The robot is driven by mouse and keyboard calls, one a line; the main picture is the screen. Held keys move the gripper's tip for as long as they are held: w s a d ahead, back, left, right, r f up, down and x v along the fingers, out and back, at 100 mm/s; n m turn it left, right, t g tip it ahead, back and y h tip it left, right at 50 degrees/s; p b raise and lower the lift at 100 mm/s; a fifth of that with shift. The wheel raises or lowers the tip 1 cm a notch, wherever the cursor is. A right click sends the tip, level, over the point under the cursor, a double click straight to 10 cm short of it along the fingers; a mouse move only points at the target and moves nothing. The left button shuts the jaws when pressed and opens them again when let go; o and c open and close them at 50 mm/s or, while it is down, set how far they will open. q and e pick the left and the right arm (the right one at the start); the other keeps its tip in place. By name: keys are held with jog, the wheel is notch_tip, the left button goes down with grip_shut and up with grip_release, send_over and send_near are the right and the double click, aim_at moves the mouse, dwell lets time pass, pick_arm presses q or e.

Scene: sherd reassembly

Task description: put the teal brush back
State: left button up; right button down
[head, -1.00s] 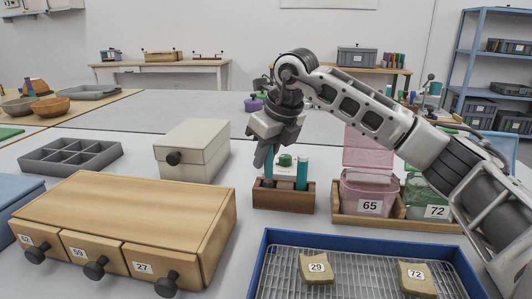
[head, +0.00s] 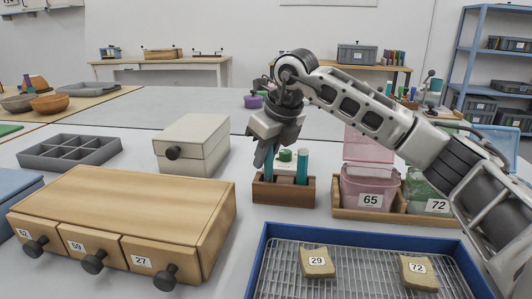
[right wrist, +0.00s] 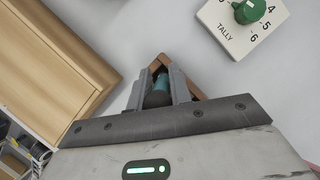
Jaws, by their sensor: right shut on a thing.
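My right gripper (head: 264,157) points down over the left end of a small wooden holder (head: 284,194). It is shut on the teal brush (head: 269,164), which stands about upright with its lower end at the holder. How deep it sits is hidden. In the right wrist view the brush (right wrist: 160,84) shows between the two fingers (right wrist: 160,92), with a dark part nearer the camera. A second teal upright piece (head: 302,166) stands in the right part of the holder. My left gripper is not in view.
A wooden drawer cabinet (head: 130,205) stands at left, a pale box (head: 190,146) behind. Pink (head: 370,185) and green bins are at right, a blue-rimmed tray (head: 262,250) in front.

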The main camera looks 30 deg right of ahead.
jog(key=shift+f, duration=0.1)
jog(key=c, duration=1.2)
grip_release()
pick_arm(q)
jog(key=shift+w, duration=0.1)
pick_arm(e)
jog(key=p+v, duration=0.1)
jog(key=v, duration=0.2)
jog(key=shift+r, duration=0.25)
pick_arm(q)
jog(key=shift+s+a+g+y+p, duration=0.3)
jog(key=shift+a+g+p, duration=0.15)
jog(key=shift+p, duration=0.75)
pick_arm(e)
jog(key=v, duration=1.2)
jog(key=shift+s+r, duration=0.15)
jog(key=shift+s, duration=0.05)
